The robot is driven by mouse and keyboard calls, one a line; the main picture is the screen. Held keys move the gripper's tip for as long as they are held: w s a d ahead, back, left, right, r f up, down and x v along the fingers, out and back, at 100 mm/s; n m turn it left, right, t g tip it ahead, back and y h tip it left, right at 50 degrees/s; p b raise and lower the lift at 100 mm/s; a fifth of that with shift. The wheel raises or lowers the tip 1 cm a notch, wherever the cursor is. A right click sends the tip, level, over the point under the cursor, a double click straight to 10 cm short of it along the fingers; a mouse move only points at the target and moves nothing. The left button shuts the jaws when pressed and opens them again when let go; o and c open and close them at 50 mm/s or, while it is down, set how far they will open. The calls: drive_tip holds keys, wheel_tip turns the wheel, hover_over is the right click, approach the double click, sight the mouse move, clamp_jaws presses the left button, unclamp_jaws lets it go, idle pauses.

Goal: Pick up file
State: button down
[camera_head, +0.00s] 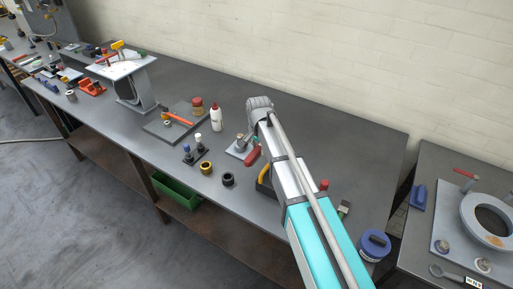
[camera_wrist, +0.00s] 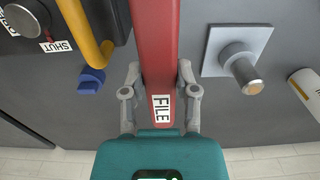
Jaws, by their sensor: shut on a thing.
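The file (camera_wrist: 158,45) is a long red bar with a white FILE label, running up the middle of the wrist view. My gripper (camera_wrist: 158,92) has a finger against each side of it, shut on it near the label. In the head view a red piece, likely the file (camera_head: 252,157), shows beside my arm over the bench. My fingers are hidden there. I cannot tell whether the file is clear of the bench top.
A grey plate with a metal post (camera_wrist: 243,65) stands close right of the file. A red-capped white bottle (camera_head: 216,118) and black ring (camera_head: 228,179) stand on the bench. The bench's back right is clear.

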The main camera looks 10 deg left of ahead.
sight(259, 147)
idle(0.6)
drive_tip(key=c, duration=1)
unclamp_jaws()
drive_tip(key=shift+c, duration=0.2)
clamp_jaws()
wheel_tip(259, 147, up, 12)
drive_tip(key=p, duration=1.1)
drive_tip(key=shift+s+f+p, duration=0.15)
drive_tip(key=shift+p, duration=0.2)
drive_tip(key=shift+d, duration=0.1)
